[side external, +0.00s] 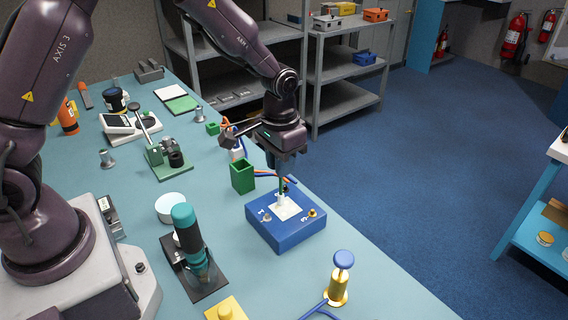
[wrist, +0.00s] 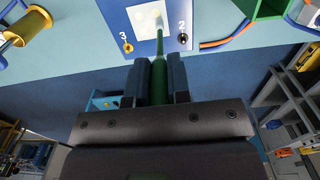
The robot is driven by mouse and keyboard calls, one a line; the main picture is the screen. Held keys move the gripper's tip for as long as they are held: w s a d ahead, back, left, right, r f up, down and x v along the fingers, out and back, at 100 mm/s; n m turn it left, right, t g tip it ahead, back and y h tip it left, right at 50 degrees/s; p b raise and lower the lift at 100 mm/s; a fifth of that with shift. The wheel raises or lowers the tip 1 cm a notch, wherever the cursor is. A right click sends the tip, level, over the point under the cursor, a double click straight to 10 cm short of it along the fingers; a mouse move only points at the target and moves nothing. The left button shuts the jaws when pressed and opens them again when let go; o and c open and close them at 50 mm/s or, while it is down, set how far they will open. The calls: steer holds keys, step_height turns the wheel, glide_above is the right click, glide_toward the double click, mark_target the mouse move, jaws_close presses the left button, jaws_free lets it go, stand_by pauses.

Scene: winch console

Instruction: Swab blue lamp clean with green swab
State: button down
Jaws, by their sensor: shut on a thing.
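My gripper (side external: 283,172) points down over a blue box (side external: 286,231) with a pale square panel (side external: 288,208) and numbered small fittings on top. It is shut on the green swab (wrist: 158,78), held upright between the fingers. The swab's pale tip (wrist: 159,33) is over the panel, near its edge in the wrist view. I cannot tell whether it touches. A blue-capped brass fixture (side external: 341,275) stands apart at the front right. I cannot tell for certain which part is the blue lamp; the swab tip covers part of the panel.
An open green holder (side external: 242,176) stands just behind the box, with blue and orange cables beside it. A teal-topped device (side external: 188,229) on a dark base is to the left. The table's right edge is close to the box. Grey shelves (side external: 345,85) stand behind.

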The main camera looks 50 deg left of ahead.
steer(key=d, duration=0.5)
steer(key=shift+w, duration=0.4)
stand_by(1.3)
steer(key=shift+r, duration=0.1)
steer(key=shift+r, duration=2.5)
steer(key=s+a+f, duration=0.1)
steer(key=a+f, duration=0.3)
steer(key=a, duration=0.2)
steer(key=shift+s+a, duration=0.25)
steer(key=shift+s, duration=0.05)
